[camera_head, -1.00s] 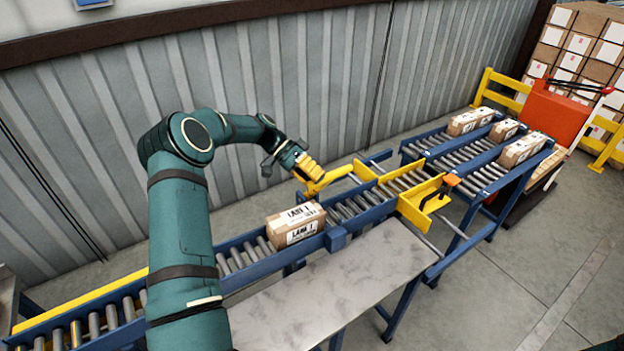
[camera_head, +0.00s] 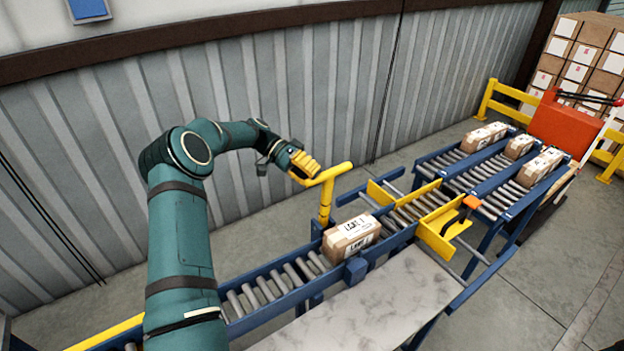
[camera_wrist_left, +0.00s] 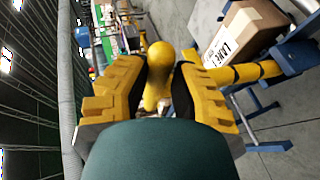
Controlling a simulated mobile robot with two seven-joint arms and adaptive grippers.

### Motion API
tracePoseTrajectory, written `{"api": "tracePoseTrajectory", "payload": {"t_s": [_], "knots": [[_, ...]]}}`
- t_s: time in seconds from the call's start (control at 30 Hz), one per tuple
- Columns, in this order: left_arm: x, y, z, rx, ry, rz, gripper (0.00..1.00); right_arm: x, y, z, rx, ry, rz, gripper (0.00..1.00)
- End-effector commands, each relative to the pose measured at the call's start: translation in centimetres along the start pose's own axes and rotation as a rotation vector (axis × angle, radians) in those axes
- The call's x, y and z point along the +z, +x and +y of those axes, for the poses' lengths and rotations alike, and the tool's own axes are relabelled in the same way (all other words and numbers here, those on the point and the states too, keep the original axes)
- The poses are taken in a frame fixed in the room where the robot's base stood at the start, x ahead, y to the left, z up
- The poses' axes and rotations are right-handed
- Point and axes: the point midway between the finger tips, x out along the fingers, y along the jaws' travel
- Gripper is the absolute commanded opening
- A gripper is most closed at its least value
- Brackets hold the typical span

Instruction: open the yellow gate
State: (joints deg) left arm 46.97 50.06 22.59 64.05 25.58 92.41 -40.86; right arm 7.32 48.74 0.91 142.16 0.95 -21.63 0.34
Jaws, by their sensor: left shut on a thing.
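The yellow gate (camera_head: 326,200) stands upright at the far side of the roller conveyor, with a yellow bar at its top reaching left and right. My left gripper (camera_head: 303,168) is shut on the left end of that bar. In the left wrist view the rounded yellow bar end (camera_wrist_left: 158,75) lies between the fingers of the left gripper (camera_wrist_left: 160,95). A taped carton (camera_head: 352,237) with white labels sits on the rollers beside the gate post. It also shows in the left wrist view (camera_wrist_left: 245,35). My right gripper is out of view.
A yellow carriage (camera_head: 440,235) with an orange-topped handle (camera_head: 471,202) sits across the line further right. Beyond are roller lanes with three cartons (camera_head: 485,136). A grey metal table (camera_head: 370,305) runs along the near side. A corrugated wall is behind.

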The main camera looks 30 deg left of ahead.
Motion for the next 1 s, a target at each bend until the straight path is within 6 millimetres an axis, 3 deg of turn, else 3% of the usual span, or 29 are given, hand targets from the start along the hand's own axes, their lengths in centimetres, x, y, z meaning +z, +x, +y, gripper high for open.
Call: {"api": "tracePoseTrajectory", "payload": {"t_s": [0.7, 0.73, 0.8, 1.0], "knots": [[0.21, -0.13, -0.98, -0.008, -0.011, -0.004, 0.0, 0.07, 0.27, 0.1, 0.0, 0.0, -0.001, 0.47], [0.22, -0.12, -0.99, -0.008, -0.011, -0.004, 0.38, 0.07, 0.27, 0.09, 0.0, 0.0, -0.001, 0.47], [0.19, -0.14, -0.92, -0.007, -0.01, -0.003, 0.55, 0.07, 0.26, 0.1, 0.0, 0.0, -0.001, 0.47], [0.08, -0.2, -0.64, -0.005, -0.006, -0.002, 0.55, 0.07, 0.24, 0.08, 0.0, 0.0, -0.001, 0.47]]}}
